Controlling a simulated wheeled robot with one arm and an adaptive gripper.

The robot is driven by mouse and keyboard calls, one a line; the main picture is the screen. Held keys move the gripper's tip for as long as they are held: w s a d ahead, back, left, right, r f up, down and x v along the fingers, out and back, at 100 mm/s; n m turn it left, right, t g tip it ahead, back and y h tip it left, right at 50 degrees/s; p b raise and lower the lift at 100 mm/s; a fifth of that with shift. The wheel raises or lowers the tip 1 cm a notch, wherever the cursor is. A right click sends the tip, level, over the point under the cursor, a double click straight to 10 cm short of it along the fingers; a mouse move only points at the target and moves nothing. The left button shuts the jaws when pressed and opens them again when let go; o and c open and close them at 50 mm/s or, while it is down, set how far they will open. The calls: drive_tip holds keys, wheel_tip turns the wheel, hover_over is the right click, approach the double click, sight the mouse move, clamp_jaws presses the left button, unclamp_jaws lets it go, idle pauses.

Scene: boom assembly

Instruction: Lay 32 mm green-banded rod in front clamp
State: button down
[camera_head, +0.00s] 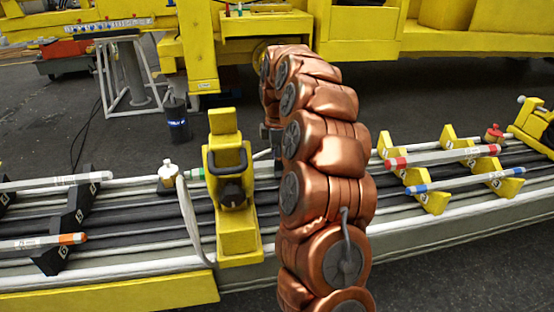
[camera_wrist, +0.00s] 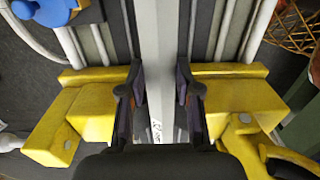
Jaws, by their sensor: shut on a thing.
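The rest of the rod is largely hidden behind the clamp and my copper arm. In the wrist view the pale rod (camera_wrist: 157,45) runs lengthwise between the two dark fingers of my gripper (camera_wrist: 160,80), which is shut on it. Yellow blocks stand on both sides of the fingers, a left one (camera_wrist: 85,120) and a right one (camera_wrist: 235,105). I cannot tell whether the rod touches the clamp's seat.
Red-banded (camera_head: 440,157) and blue-banded (camera_head: 465,179) rods lie on yellow holders at right. A white knobbed piece (camera_head: 168,178) stands left of the clamp. Yellow machinery (camera_head: 455,40) fills the back.

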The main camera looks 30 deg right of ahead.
drive_tip(key=shift+f+b, duration=0.6)
drive_tip(key=shift+f, duration=1.05)
drive_tip(key=c, duration=0.7)
unclamp_jaws()
drive_tip(key=shift+r, duration=6)
drive_tip(key=shift+a, duration=0.1)
